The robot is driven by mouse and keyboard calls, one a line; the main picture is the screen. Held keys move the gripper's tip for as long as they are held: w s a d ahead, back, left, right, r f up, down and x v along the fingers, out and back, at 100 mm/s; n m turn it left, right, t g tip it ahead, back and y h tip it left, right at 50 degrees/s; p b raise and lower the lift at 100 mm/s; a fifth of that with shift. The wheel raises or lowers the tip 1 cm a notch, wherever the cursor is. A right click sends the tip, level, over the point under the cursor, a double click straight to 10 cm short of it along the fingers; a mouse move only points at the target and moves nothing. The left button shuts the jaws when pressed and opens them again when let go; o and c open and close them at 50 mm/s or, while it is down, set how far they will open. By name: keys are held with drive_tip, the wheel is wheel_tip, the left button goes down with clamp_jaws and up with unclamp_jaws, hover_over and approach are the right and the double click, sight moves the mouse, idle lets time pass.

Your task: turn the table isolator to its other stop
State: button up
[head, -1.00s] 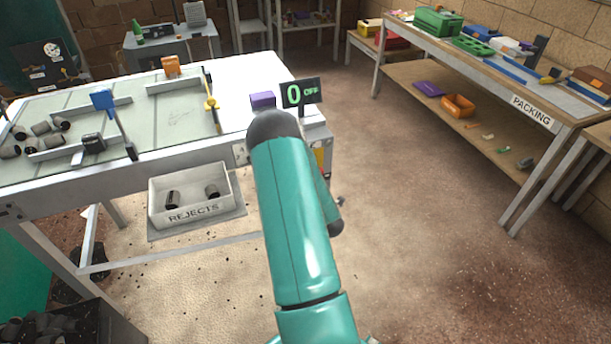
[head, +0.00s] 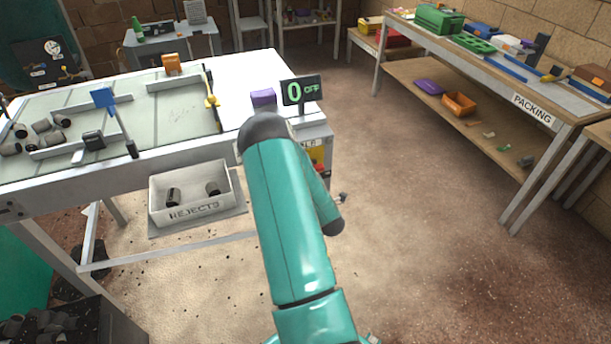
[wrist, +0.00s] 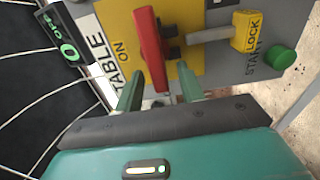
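The table isolator has a red handle (wrist: 152,48) on a yellow plate (wrist: 124,22), with "ON" and a "TABLE" label beside it, in the wrist view. The handle runs roughly up and down in the picture. My gripper (wrist: 160,75) is open, its two green fingers apart. The handle's lower end shows between the fingers; I cannot tell whether they touch it. In the head view a bit of the yellow plate (head: 317,153) shows at the table's end, and my arm hides the gripper. A display (head: 301,91) on the table reads "0 OFF".
A yellow lock tag (wrist: 247,31) and a green start button (wrist: 281,57) sit right of the isolator. A rejects bin (head: 192,197) is under the white table (head: 250,72). The packing bench (head: 480,65) stands at right, with clear floor between.

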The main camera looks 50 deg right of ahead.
drive_tip(key=v, duration=1.3)
drive_tip(key=shift+s+a, duration=0.2)
drive_tip(key=shift+s, duration=0.1)
